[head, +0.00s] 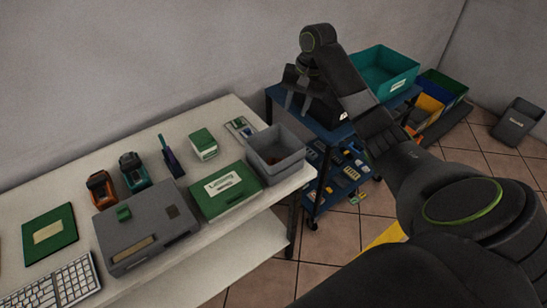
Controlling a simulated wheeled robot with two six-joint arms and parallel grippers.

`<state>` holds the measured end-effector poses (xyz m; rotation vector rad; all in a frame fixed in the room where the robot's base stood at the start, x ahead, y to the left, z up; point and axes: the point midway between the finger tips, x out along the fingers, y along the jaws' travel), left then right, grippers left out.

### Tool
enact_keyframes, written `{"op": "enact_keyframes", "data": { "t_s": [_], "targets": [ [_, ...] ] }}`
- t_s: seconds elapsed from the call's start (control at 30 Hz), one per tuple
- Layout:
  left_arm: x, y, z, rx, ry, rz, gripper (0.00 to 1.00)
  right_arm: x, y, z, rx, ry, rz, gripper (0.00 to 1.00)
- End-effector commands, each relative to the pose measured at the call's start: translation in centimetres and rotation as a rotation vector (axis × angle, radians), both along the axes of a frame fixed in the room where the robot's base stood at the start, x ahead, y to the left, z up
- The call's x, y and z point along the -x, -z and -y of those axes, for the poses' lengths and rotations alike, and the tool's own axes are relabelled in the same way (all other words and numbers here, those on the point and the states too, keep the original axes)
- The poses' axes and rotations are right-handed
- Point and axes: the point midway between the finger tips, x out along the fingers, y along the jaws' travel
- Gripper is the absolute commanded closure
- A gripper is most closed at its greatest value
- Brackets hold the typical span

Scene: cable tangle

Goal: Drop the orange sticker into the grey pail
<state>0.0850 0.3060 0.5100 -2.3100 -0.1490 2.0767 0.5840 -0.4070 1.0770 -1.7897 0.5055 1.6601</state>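The grey pail (292,163) is an open square bin at the right end of the white table, behind the green box. My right gripper (298,103) hangs above and slightly right of the pail, over the blue cart, pointing down. Its two fingers look apart, with nothing visible between them. I cannot make out the orange sticker for certain anywhere. My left gripper is out of view.
The table (232,238) holds a green labelled box (223,190), a grey case (145,232), an orange-black device (101,188), a teal device (134,171) and a keyboard (55,287). The blue cart (285,95) carries a teal bin (385,72). Coloured bins stand beyond it.

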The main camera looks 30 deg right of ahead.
Motion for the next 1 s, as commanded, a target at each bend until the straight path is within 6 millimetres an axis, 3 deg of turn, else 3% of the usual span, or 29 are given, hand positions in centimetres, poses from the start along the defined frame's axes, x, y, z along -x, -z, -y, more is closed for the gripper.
{"op": "enact_keyframes", "data": {
  "t_s": [0.1, 0.23, 0.77, 0.87, 1.0],
  "targets": [
    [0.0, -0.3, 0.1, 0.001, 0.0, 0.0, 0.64, 0.2, -2.1, 0.3, 0.001, 0.0, 0.001, 0.67],
    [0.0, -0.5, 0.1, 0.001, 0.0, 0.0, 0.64, 0.4, -3.2, 0.4, 0.001, 0.0, 0.001, 0.67],
    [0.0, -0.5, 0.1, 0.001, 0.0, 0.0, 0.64, 0.5, -3.5, 0.5, 0.0, 0.0, 0.0, 0.67],
    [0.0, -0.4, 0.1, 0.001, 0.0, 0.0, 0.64, 0.8, -2.5, 0.2, 0.009, -0.015, -0.001, 0.67],
    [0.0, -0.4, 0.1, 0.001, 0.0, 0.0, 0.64, 2.6, 1.8, -1.0, 0.048, -0.093, 0.002, 0.67]
  ]
}}
